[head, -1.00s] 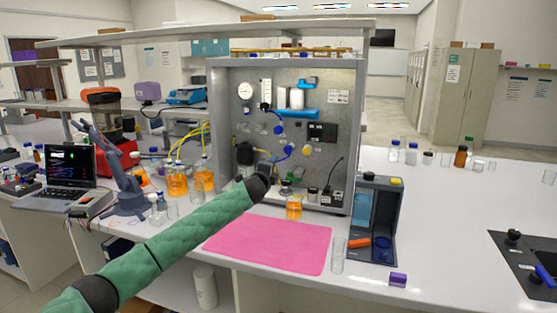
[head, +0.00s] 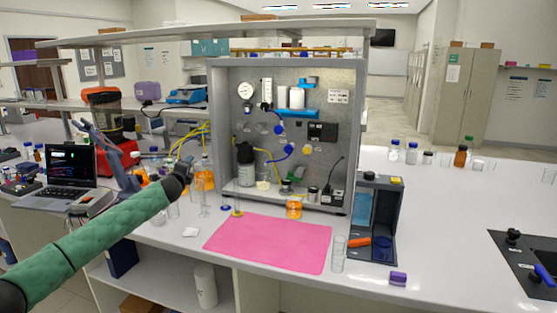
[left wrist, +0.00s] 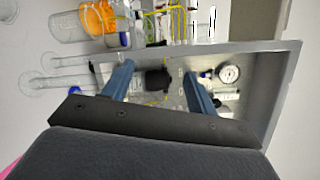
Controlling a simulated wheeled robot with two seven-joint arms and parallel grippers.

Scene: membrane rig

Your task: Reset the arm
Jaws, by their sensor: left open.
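My left arm, in a green sleeve, comes in from the lower left of the head view. Its left gripper (head: 187,163) is over the bench just left of the membrane rig (head: 282,110) and is small and partly hidden by the wrist there. In the left wrist view the gripper (left wrist: 157,70) has its two blue-grey fingers spread apart with nothing held between them. The grey rig panel (left wrist: 262,100), with its round gauge (left wrist: 229,74), lies beyond the fingers. The right gripper is not in view.
A dark bottle (head: 246,166) stands in the rig's left part. A pink mat (head: 270,243) lies clear in front. Glassware stands near my gripper, including an orange-filled vessel (left wrist: 99,18). A laptop (head: 66,175) is at left. An empty glass (head: 338,255) stands near the front edge.

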